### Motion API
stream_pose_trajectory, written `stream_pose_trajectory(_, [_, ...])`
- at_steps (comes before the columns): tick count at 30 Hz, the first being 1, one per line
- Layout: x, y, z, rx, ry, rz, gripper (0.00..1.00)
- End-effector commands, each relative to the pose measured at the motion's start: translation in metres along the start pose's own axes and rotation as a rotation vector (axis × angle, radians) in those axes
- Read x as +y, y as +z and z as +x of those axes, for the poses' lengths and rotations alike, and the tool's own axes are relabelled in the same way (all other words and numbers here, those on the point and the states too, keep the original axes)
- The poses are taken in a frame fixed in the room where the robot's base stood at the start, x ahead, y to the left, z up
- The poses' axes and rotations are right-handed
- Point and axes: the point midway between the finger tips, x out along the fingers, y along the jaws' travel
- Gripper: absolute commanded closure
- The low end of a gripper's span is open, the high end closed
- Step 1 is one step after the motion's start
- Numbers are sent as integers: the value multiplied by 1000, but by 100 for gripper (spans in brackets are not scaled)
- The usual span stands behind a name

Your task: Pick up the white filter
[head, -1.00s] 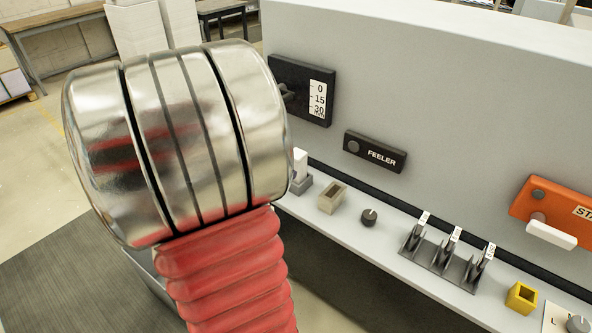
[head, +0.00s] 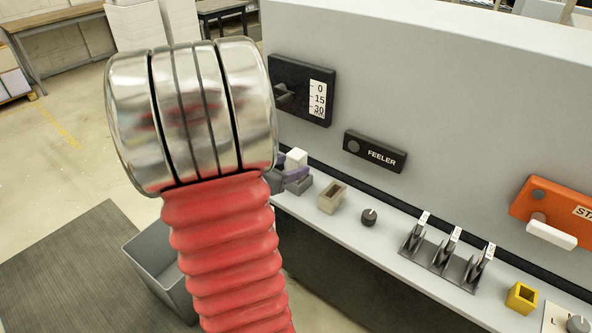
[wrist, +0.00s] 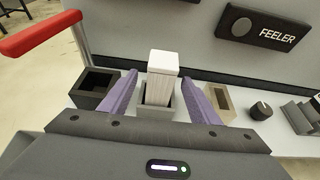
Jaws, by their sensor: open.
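The white filter (wrist: 162,80) is an upright white block in the wrist view, standing in a small grey holder (wrist: 157,110) on the shelf. My gripper (wrist: 158,92) is open, with one purple finger on each side of the filter. Clear gaps show between the fingers and the filter, so it is not held. In the head view the top of the filter (head: 296,158) shows just right of my arm, with part of a purple finger beside it. The rest of my gripper is hidden behind my arm there.
A black open box (wrist: 97,88) stands left of the holder, and a beige open box (wrist: 217,100) stands right. A dark knob (head: 369,217) and three levers (head: 441,254) follow along the shelf. The grey panel (head: 440,90) rises behind. A red bar (wrist: 40,33) is at left.

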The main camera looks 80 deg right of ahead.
Motion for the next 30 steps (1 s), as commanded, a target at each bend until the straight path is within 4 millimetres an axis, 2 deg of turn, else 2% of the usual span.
stream_pose_trajectory(3, [-1,0,17,0,-4,1,44])
stream_pose_trajectory(7, [0,0,28,0,-2,1,44])
stream_pose_trajectory(24, [0,0,29,-1,0,1,44])
stream_pose_trajectory(30, [0,0,29,-1,-1,1,57])
